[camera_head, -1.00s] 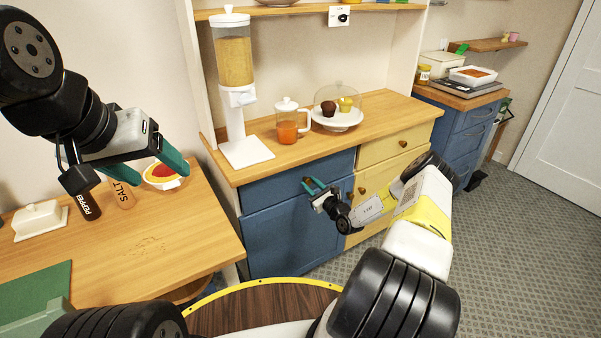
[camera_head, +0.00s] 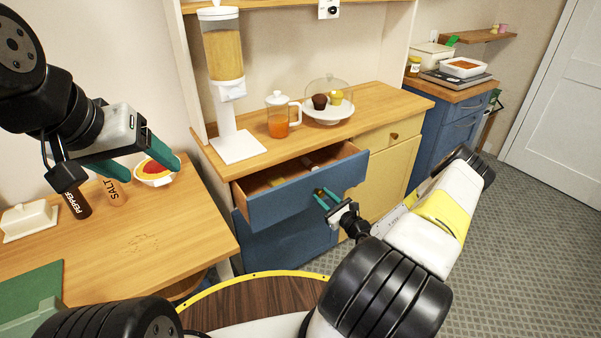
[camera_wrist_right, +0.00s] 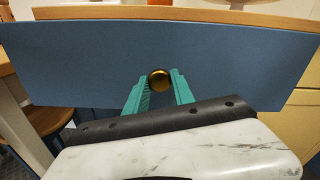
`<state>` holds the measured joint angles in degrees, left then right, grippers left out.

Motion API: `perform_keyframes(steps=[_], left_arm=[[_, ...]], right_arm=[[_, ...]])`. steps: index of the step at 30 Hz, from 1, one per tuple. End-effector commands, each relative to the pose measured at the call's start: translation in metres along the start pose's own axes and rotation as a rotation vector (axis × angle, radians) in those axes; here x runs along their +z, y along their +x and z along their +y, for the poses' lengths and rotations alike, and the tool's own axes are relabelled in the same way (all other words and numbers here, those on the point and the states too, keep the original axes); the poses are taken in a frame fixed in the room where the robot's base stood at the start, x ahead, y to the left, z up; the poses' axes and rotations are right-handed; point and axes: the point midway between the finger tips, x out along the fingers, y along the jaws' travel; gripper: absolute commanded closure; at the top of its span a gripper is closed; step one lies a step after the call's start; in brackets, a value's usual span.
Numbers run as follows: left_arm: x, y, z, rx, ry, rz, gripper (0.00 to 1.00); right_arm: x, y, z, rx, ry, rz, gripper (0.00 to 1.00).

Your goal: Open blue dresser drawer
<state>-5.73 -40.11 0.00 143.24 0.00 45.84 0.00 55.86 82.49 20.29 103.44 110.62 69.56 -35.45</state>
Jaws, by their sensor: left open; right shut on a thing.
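The blue dresser drawer (camera_head: 309,192) stands pulled out, with its wooden inside and a few small items in it showing from above. Its blue front (camera_wrist_right: 70,62) fills much of the right wrist view. My right gripper (camera_head: 325,197) is shut on the drawer's round brass knob (camera_wrist_right: 160,79), with one teal finger on each side of it. My left gripper (camera_head: 150,165) is open and empty, over the wooden table at the left, far from the drawer.
On the dresser top (camera_head: 363,112) stand a cereal dispenser (camera_head: 224,80), an orange pitcher (camera_head: 278,116) and a domed cake stand (camera_head: 328,108). Salt (camera_head: 114,191), pepper (camera_head: 76,203) and a bowl (camera_head: 154,173) are near my left gripper. Grey floor is clear at right.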

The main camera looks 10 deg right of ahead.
Motion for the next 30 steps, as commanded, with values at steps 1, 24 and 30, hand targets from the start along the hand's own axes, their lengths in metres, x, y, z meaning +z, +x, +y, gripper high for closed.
perform_keyframes(steps=[1,24,30], left_arm=[[0.000,0.000,0.000,0.000,0.000,0.000,0.31],[0.000,0.000,0.000,0.000,0.000,0.000,0.31],[0.000,0.000,0.000,0.000,0.000,0.000,0.31]], right_arm=[[-0.001,-0.016,-0.001,-0.001,0.003,0.004,1.00],[0.000,-0.153,0.000,0.000,0.001,0.001,1.00],[0.000,-0.156,0.001,0.001,0.001,0.001,1.00]])
